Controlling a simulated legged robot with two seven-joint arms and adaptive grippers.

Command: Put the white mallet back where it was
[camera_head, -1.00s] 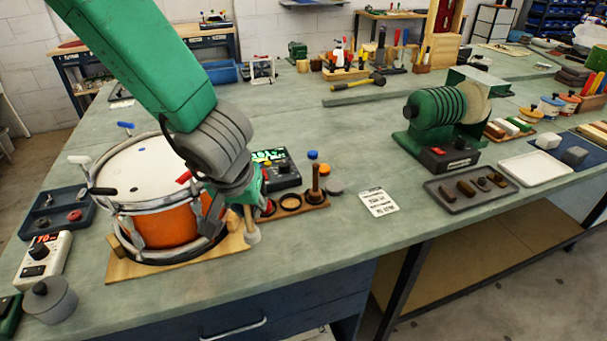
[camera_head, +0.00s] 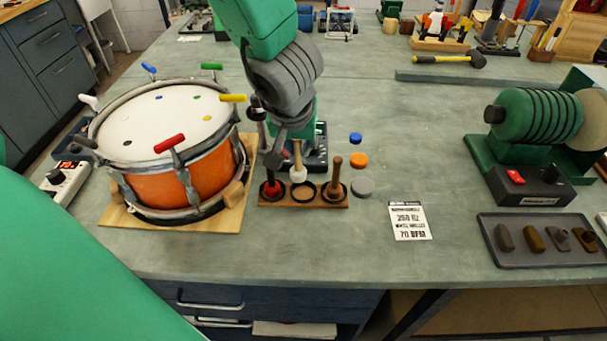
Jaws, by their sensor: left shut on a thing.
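My left gripper (camera_head: 290,134) is shut on the white mallet and holds it upright, head down, above the wooden mallet rack (camera_head: 320,205). The mallet's white head (camera_head: 298,173) hangs over the rack's middle ring (camera_head: 304,192), slightly towards its back. The middle ring looks empty. A red-headed mallet (camera_head: 270,188) stands in the left ring, close beside the gripper. A brown mallet (camera_head: 336,177) stands in the right ring. The gripper hides the upper part of the white mallet. My right gripper is out of view.
The orange drum (camera_head: 190,180) on its wooden base stands left of the rack, with coloured tuning keys sticking out. Blue, orange and grey discs (camera_head: 359,160) lie right of the rack. A printed card (camera_head: 410,221) and a grey tray (camera_head: 545,255) lie further right. The front middle bench is clear.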

